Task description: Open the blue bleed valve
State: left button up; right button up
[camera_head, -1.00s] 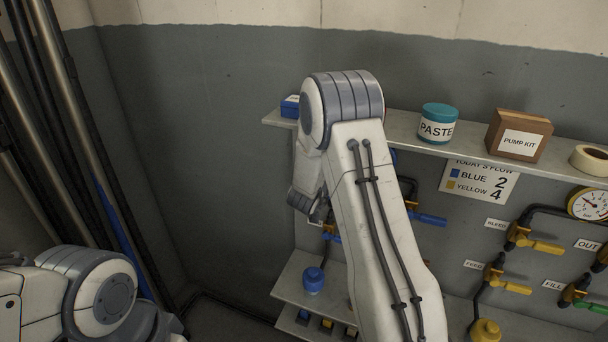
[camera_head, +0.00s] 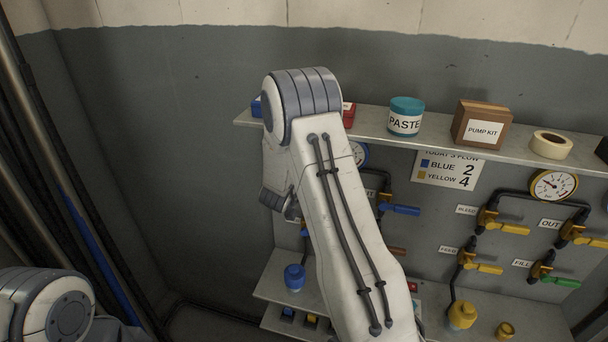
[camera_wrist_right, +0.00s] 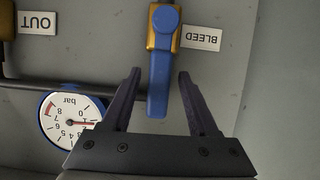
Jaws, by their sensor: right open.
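The blue bleed valve lever (camera_wrist_right: 158,85) shows in the right wrist view, beside the BLEED label (camera_wrist_right: 200,38), which appears upside down. Its upper end sits on a brass valve body (camera_wrist_right: 176,42), and its free end points down in that picture, toward my jaws. My right gripper (camera_wrist_right: 158,78) is open, its two dark fingers on either side of the lever's free end, with gaps to it. In the head view my right arm covers the bleed valve and the right gripper. My left gripper is out of view; only part of the left arm shows at the lower left.
A blue-rimmed gauge (camera_wrist_right: 72,120) lies close beside one finger. A shelf (camera_head: 370,133) above the valves carries a paste jar (camera_head: 405,116), a pump kit box (camera_head: 481,124) and a tape roll (camera_head: 550,145). Yellow-handled valves (camera_head: 513,229) are to the right.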

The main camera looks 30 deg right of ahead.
jog(key=shift+a, duration=0.1)
jog(key=shift+s+a+r, duration=0.1)
jog(key=shift+s+a, duration=0.1)
jog(key=b+v, duration=0.3)
jog(key=v, duration=0.6)
jog(key=shift+s+a+r, duration=0.2)
jog(key=shift+a+r, duration=0.05)
